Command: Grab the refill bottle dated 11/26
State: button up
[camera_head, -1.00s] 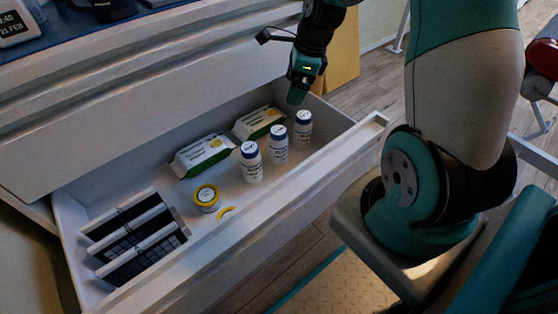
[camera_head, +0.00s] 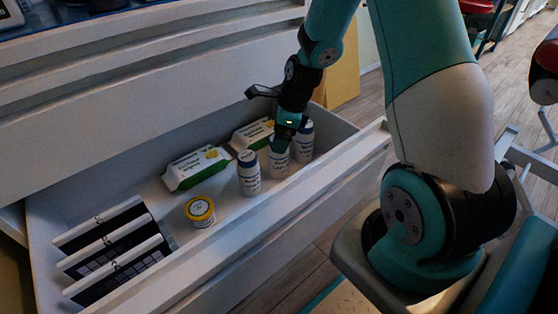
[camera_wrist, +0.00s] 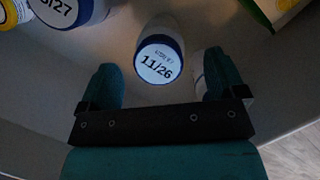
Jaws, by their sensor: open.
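Three white refill bottles with blue caps stand upright in the open drawer. The cap of the middle one reads 11/26 in the wrist view (camera_wrist: 158,62); this bottle also shows in the head view (camera_head: 278,163). My gripper (camera_wrist: 158,80) is open, its fingers at either side of this bottle's cap, with no visible grip on it. In the head view my gripper (camera_head: 281,143) hides the cap. The left bottle (camera_head: 249,174) has a cap ending in 6/27, partly cut off in the wrist view (camera_wrist: 68,10). The right bottle (camera_head: 303,140) stands close behind my gripper, its date unreadable.
Two green-and-white packs (camera_head: 196,168) (camera_head: 252,134) lie along the drawer's back. A yellow-lidded jar (camera_head: 200,210) and several dark, white-edged items (camera_head: 115,250) are to the left. The drawer's front wall (camera_head: 270,210) runs close to the bottles.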

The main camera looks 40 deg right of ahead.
aim_at(278, 156)
jog(key=b+x, duration=0.2)
jog(key=x, duration=0.2)
jog(key=shift+a+f, duration=0.1)
jog(key=shift+c, duration=0.4)
jog(key=shift+s, duration=0.1)
jog(key=c, duration=1.1)
jog(key=shift+o, duration=0.2)
